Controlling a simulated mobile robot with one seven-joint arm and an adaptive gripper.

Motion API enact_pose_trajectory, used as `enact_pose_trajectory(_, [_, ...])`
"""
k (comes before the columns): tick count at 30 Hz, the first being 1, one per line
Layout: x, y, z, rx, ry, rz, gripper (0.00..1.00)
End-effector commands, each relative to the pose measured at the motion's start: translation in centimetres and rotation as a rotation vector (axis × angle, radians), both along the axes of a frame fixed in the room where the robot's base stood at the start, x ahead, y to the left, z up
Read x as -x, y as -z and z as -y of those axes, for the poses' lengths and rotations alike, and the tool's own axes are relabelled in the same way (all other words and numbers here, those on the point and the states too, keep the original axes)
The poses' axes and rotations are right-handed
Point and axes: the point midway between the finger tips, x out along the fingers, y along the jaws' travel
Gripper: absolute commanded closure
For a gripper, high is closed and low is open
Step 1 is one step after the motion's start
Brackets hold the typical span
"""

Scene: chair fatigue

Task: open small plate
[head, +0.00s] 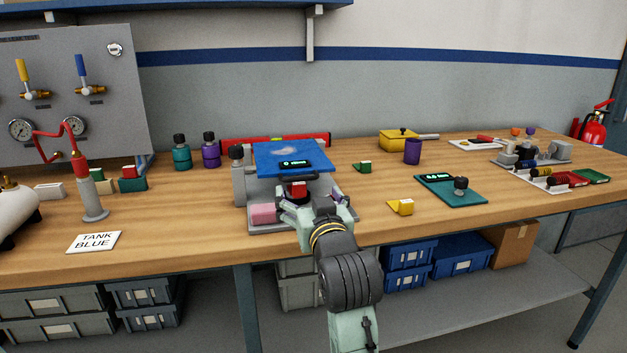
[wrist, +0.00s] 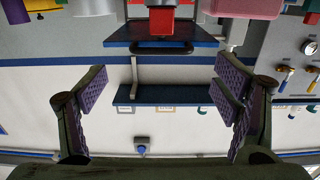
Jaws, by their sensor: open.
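The likely small plate is a blue plate (head: 290,156) with a small black display, on a grey machine frame (head: 239,187) mid-bench. The same plate appears at the top of the wrist view (wrist: 118,40), which looks inverted. A black bar handle (wrist: 160,47) spans its near edge, beside a red block (wrist: 160,22). The red block also shows below the display in the head view (head: 298,190). My gripper (head: 312,204) is just in front of the machine. In the wrist view my gripper (wrist: 162,95) is open and empty, its purple-padded fingers either side of the handle's line, apart from it.
A pink block (head: 263,212) sits on the machine base at left. A yellow wedge (head: 401,207) and a teal board (head: 450,189) lie to the right. A red-topped stand (head: 92,190) and a "TANK BLUE" card (head: 94,242) are left. Bare bench lies between these and the machine.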

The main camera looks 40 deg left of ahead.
Motion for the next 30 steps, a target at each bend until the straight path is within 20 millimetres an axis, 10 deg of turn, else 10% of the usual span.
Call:
enact_pose_trajectory(12, [-4.7, -0.2, -5.6, 0.001, -0.001, 0.001, 0.18])
enact_pose_trajectory(30, [-5.5, -0.1, -6.5, -0.002, 0.0, 0.003, 0.28])
